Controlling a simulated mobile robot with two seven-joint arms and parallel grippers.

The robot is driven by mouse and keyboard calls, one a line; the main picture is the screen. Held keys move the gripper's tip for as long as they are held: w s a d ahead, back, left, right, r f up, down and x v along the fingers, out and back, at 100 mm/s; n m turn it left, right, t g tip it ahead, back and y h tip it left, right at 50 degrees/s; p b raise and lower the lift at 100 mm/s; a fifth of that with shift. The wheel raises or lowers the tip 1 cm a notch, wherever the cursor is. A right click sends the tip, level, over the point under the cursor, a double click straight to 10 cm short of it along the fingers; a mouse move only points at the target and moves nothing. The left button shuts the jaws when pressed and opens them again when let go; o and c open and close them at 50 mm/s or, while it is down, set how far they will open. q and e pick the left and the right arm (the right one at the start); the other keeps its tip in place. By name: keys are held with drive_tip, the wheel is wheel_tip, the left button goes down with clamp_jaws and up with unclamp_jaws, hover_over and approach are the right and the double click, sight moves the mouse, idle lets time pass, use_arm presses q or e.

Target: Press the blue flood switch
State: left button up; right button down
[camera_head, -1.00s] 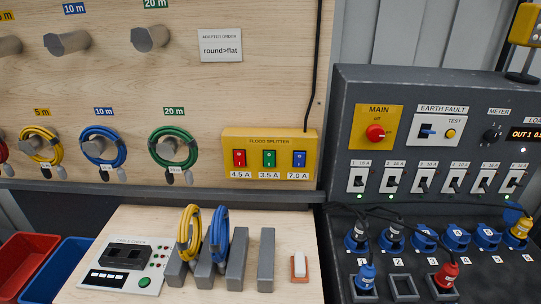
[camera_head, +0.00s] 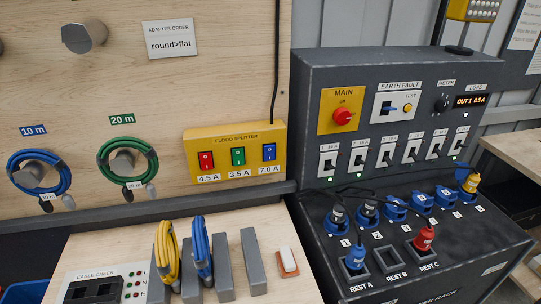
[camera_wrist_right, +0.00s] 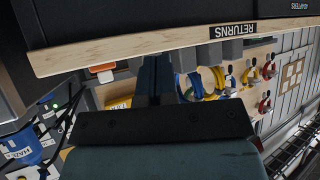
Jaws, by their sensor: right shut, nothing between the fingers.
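The yellow flood splitter box (camera_head: 235,150) is mounted low on the wooden board in the head view. Its blue switch (camera_head: 269,152) is the rightmost of three, above the 7.0 A label. The red switch (camera_head: 206,161) and the green switch (camera_head: 238,156) sit to its left. No gripper is near the box in the head view. My right gripper (camera_wrist_right: 154,78) shows only in the right wrist view, its dark fingers together and empty. The blue switch cannot be made out there. My left gripper is in neither view.
A dark power panel (camera_head: 310,90) stands right of the board, with plugs and cables on its sloped front. Grey upright blocks (camera_head: 253,262) and yellow and blue coils stand on the bench below the splitter. A wooden edge marked RETURNS (camera_wrist_right: 150,50) crosses the right wrist view.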

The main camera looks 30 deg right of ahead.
drive_tip(key=w+d+r+n, duration=0.1)
drive_tip(key=w+n, duration=0.2)
drive_tip(key=w+r+n+t+h, duration=0.1)
drive_tip(key=w+r+n, duration=0.1)
drive_tip(key=w+n, duration=0.1)
drive_tip(key=w+d+r+n+b, duration=0.1)
drive_tip(key=w+n, duration=0.2)
drive_tip(key=shift+w+d+r+t+h, duration=0.2)
drive_tip(key=shift+d+r+t+h, duration=0.1)
drive_tip(key=shift+d+t, duration=0.1)
drive_tip(key=w+d+r+n+t+h+b, duration=0.1)
drive_tip(key=w+d+r+n+t+h, duration=0.2)
drive_tip(key=w+r+n, duration=0.5)
drive_tip(key=w+d+r+n+t+h+b, duration=0.1)
drive_tip(key=w+d+r+n+t+h, duration=0.2)
drive_tip(key=r+n, duration=1)
drive_tip(key=w+d, duration=0.2)
drive_tip(key=w, duration=0.3)
drive_tip(key=shift+r+h, duration=0.2)
drive_tip(key=shift+h, duration=0.1)
drive_tip(key=shift+d, duration=0.1)
drive_tip(key=p, duration=0.2)
approach(270, 150)
drive_tip(key=x, duration=0.7)
drive_tip(key=shift+w+d, duration=0.15)
drive_tip(key=shift+w, duration=0.15)
